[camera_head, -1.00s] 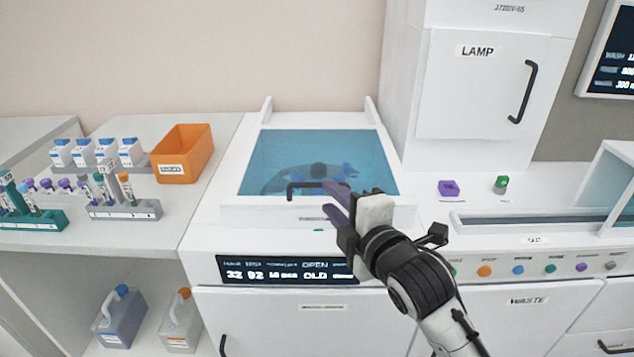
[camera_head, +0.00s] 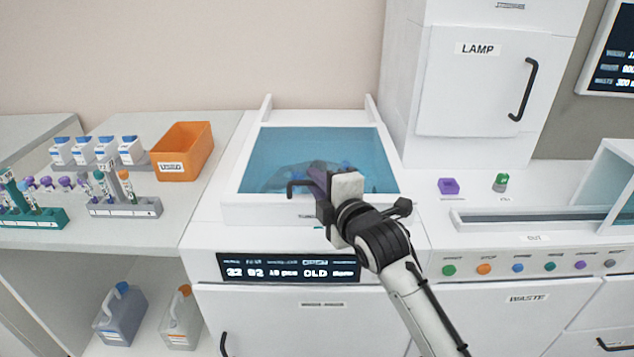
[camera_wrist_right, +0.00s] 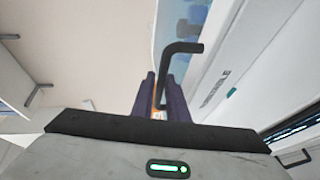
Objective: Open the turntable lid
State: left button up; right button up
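The turntable lid (camera_head: 262,212) is a white frame with a blue see-through pane, lying closed over the turntable on the white machine. Its black bar handle (camera_head: 295,184) is at the front edge and also shows in the right wrist view (camera_wrist_right: 182,47). My right gripper (camera_head: 316,172) is at the handle and covers its right part in the head view. In the wrist view its two purple fingers (camera_wrist_right: 162,90) stand apart with the handle bar running between them; a narrow gap shows beside the bar. A dark round shape under the pane is partly hidden. My left gripper is out of view.
An orange bin (camera_head: 182,152), bottles and tube racks (camera_head: 125,208) stand on the left bench. The tall lamp cabinet (camera_head: 480,80) rises close on the right, behind my right arm. A display panel (camera_head: 290,268) and buttons line the machine front.

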grip_shut()
jog(key=shift+w, duration=0.1)
jog(key=shift+w+b, duration=0.5)
jog(key=shift+w, duration=1.8)
jog(key=shift+o, duration=2.4)
grip_release()
jog(key=shift+s, duration=0.1)
jog(key=v, duration=1)
